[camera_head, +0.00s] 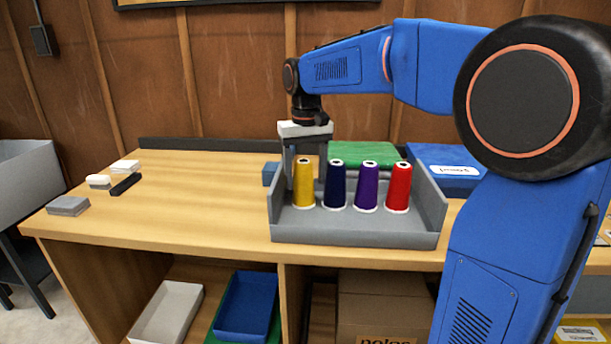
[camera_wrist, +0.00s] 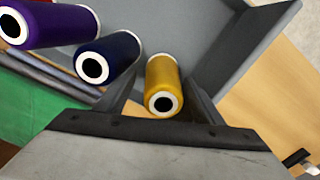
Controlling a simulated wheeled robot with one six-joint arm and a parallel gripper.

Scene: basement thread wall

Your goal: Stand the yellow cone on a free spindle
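The yellow cone (camera_head: 303,185) stands upright at the left end of a grey tray (camera_head: 350,229) on the workbench. In the wrist view the yellow cone (camera_wrist: 162,86) lies between the two fingers of my gripper (camera_wrist: 160,92), with a gap showing on each side. In the head view my gripper (camera_head: 305,160) points down at the cone, its fingers partly hidden behind it. My gripper is open and holds nothing. No spindle can be made out in either view.
Dark blue (camera_head: 335,185), purple (camera_head: 366,187) and red (camera_head: 398,187) cones stand to the right in the same tray. A green object (camera_head: 362,153) and a blue box (camera_head: 445,165) lie behind. The bench's middle left is clear; small blocks (camera_head: 68,205) sit at far left.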

